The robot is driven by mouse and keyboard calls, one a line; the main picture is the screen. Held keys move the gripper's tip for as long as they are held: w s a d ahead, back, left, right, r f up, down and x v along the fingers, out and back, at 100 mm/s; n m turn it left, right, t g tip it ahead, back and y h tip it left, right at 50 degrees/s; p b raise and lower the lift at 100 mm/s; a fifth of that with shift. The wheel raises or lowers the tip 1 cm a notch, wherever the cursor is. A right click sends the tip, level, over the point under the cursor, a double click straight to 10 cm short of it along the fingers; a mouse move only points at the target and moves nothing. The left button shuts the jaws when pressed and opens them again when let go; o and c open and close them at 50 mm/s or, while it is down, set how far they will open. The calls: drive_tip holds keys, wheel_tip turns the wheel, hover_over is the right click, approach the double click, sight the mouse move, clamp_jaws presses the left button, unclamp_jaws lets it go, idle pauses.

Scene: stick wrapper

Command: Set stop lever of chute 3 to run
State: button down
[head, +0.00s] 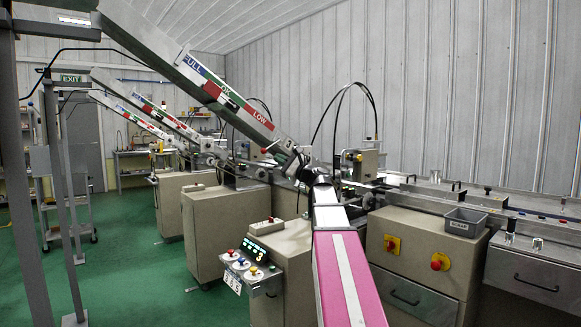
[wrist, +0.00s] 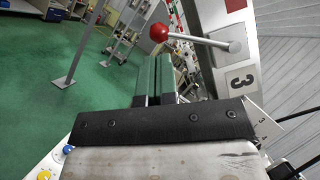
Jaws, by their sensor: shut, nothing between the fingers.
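The stop lever (wrist: 195,39) shows in the wrist view as a metal rod with a red ball knob at its left end. The rod's right end meets the side of chute 3 (wrist: 245,108), which bears a "3" label. My gripper (wrist: 164,60) is shut and empty, with its fingertips just below the rod and knob in the picture. I cannot tell whether they touch the lever. In the head view, chute 3 (head: 228,91) slopes down to the right with its FULL, OK and LOW scale.
Two similar chutes (head: 150,112) stand farther back at left. A control box with coloured buttons (head: 250,262) and a beige cabinet (head: 425,262) stand on either side of my arm. A grey bin (head: 465,222) sits at right. Green floor (head: 130,250) is open at left.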

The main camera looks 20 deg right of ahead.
sight(272, 145)
drive_tip(key=shift+x, duration=2.05)
drive_tip(key=shift+a, duration=0.1)
